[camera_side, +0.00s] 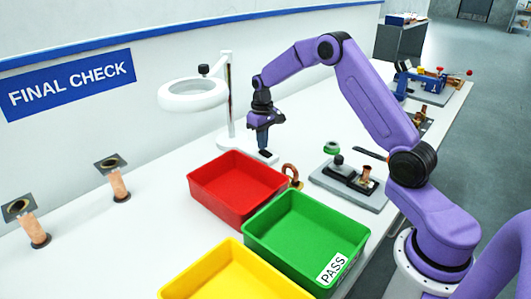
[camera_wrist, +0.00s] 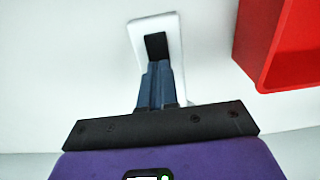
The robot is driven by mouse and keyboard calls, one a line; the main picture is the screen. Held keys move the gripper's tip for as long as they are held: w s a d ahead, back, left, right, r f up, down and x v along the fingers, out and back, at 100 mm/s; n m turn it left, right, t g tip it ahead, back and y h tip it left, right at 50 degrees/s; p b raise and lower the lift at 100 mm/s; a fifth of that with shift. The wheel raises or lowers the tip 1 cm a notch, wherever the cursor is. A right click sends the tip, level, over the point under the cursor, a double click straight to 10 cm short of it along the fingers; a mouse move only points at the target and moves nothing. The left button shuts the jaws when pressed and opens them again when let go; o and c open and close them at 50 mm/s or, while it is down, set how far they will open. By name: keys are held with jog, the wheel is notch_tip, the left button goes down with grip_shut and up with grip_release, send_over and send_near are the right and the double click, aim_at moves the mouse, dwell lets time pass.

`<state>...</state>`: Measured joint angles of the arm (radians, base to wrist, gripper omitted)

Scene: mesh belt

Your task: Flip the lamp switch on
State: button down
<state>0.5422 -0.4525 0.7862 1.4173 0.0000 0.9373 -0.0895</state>
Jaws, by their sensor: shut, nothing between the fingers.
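The white ring lamp (camera_side: 194,95) stands on a post near the wall, with a white base plate (camera_side: 230,144) on the table. A black switch (camera_side: 265,154) sits on the base; in the wrist view the switch (camera_wrist: 156,45) shows just beyond my fingertips. My gripper (camera_side: 263,145) points down at the switch with its fingers together and empty. In the wrist view my gripper (camera_wrist: 158,66) overlaps the near end of the switch. I cannot tell whether the tips touch it, or which way the switch is tipped.
A red bin (camera_side: 215,199) stands close in front of the lamp base; it is at the right in the wrist view (camera_wrist: 247,45). Green (camera_side: 282,249) and yellow (camera_side: 205,278) bins stand nearer. A grey fixture (camera_side: 345,189) is to the right. Table left of the lamp is mostly clear.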

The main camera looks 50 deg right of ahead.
jog(key=shift+f, duration=0.6)
dwell(0.3)
jog(key=shift+r, duration=3.55)
